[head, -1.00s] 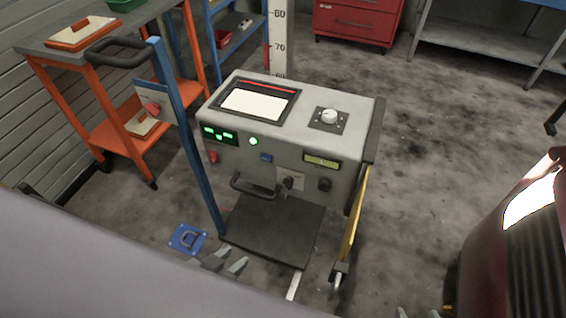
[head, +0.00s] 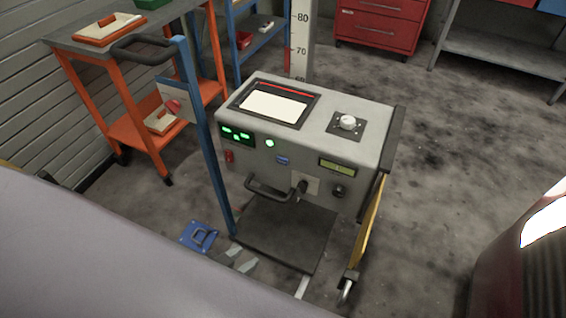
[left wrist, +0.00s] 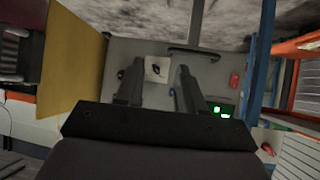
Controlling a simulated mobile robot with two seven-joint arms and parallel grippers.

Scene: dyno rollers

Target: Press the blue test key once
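The blue test key (head: 281,160) is a small blue rectangle on the front panel of the grey console (head: 363,165), below the round green lamp (head: 269,143). My right gripper is not in view.
A black handle bar (head: 270,190) and a knob on a pale plate (head: 307,183) sit below the key. A blue post (head: 207,140) stands left of the console and a yellow panel (head: 369,220) at its right. A dark red body (head: 530,270) fills the lower right.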

